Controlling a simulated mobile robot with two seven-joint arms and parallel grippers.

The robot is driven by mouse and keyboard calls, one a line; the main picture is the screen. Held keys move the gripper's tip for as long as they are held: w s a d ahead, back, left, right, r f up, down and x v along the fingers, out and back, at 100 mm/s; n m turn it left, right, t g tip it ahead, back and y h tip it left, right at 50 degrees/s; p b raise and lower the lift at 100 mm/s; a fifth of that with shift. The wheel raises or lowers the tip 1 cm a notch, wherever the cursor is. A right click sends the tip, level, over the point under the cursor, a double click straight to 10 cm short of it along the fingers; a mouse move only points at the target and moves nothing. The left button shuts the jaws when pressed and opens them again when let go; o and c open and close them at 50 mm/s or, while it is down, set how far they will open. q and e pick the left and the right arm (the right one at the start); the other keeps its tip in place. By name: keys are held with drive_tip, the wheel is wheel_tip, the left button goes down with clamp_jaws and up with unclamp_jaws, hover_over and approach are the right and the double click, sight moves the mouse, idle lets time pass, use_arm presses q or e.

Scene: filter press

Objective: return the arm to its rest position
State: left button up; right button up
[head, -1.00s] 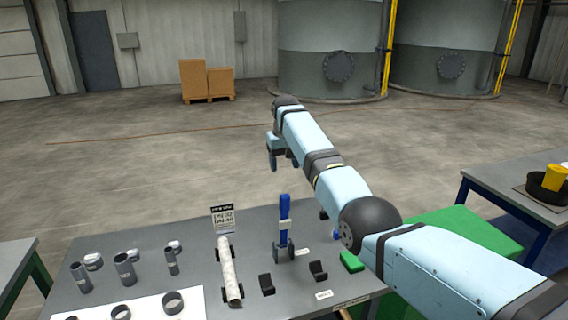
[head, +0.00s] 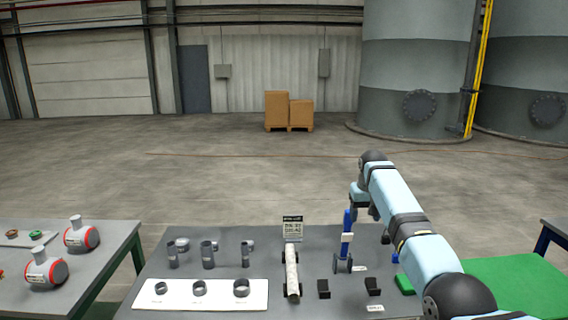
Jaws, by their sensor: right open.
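My right arm (head: 402,219) comes in from the lower right and stretches out over the table's right part. Its gripper (head: 364,208) hangs at the far end, fingers pointing down. It is open, with nothing seen between its fingers. In the picture it lies just right of the top of an upright blue-handled tool (head: 347,232); I cannot tell the distance in depth. My left gripper is not in view.
The grey table (head: 320,255) holds a pale cylinder (head: 292,270), dark tubes (head: 208,255), rings on a white sheet (head: 220,298) and black holders (head: 373,287). A green surface (head: 515,285) is at right.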

wheel_tip(320, 180, down, 16)
drive_tip(key=s+d+t, duration=0.1)
drive_tip(key=s+d, duration=0.1)
drive_tip(key=s+f+n+t, duration=0.2)
drive_tip(key=s+f+t, duration=0.3)
drive_tip(key=s+f, duration=1.65)
drive_tip(key=s+a+r+t+y, duration=0.1)
drive_tip(key=s+a+r, duration=0.1)
drive_tip(key=s, duration=1.2)
drive_tip(key=s+a+r+t+y+p, duration=0.1)
drive_tip(key=s+a+r+t+y, duration=0.1)
drive_tip(key=s, duration=1.2)
drive_tip(key=shift+a+r+n+t, duration=0.3)
drive_tip(key=shift+a+r, duration=0.5)
